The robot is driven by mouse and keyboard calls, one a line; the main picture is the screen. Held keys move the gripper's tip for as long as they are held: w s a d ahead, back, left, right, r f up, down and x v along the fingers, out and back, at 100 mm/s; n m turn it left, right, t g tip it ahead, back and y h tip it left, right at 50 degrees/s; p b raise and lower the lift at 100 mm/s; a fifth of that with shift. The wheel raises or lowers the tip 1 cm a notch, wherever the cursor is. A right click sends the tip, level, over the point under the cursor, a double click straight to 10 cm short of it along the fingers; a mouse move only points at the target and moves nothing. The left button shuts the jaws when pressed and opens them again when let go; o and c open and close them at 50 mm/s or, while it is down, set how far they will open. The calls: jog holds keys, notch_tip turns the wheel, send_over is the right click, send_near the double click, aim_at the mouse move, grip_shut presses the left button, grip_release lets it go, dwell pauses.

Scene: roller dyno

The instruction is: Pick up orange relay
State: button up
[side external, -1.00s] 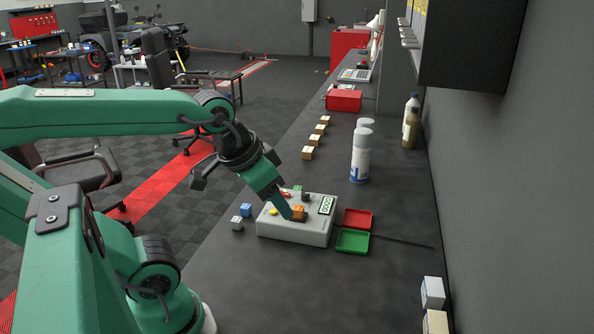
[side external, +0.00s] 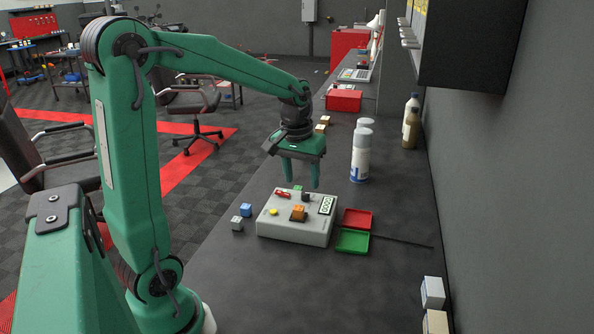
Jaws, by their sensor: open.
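The orange relay (side external: 298,211) is a small orange block seated on a dark base on top of the light grey box (side external: 295,234). My gripper (side external: 301,184) is open and points down above the far part of the box. Its two green fingers are apart with nothing between them. In the picture the fingertips are above the relay, clear of it.
The box top also carries a yellow button (side external: 273,212), a red part (side external: 283,194) and a green display (side external: 326,205). A blue block (side external: 246,210) and a grey block (side external: 237,223) lie left. Red (side external: 358,219) and green (side external: 352,241) trays sit right. White bottles (side external: 361,155) stand behind.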

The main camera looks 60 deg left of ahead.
aim_at(298, 208)
jog(key=w+a+f, duration=0.1)
jog(key=a, duration=0.1)
jog(key=w+a+f+n+g, duration=0.1)
jog(key=a+f, duration=0.1)
jog(key=w+a+f+n, duration=0.1)
jog(key=a+f, duration=0.1)
jog(key=shift+f, duration=0.25)
jog(key=shift+s+f, duration=0.1)
jog(key=shift+f, duration=3.8)
grip_shut()
jog(key=shift+a+r, duration=0.1)
jog(key=shift+r, duration=0.05)
jog(key=shift+r, duration=0.5)
jog(key=r, duration=0.3)
jog(key=shift+d+r, duration=0.1)
jog(key=shift+d, duration=0.1)
jog(key=s+d+r, duration=0.1)
jog(key=d+r, duration=0.5)
jog(key=d, duration=0.5)
jog(key=shift+d+r, duration=0.15)
jog(key=shift+r, duration=0.15)
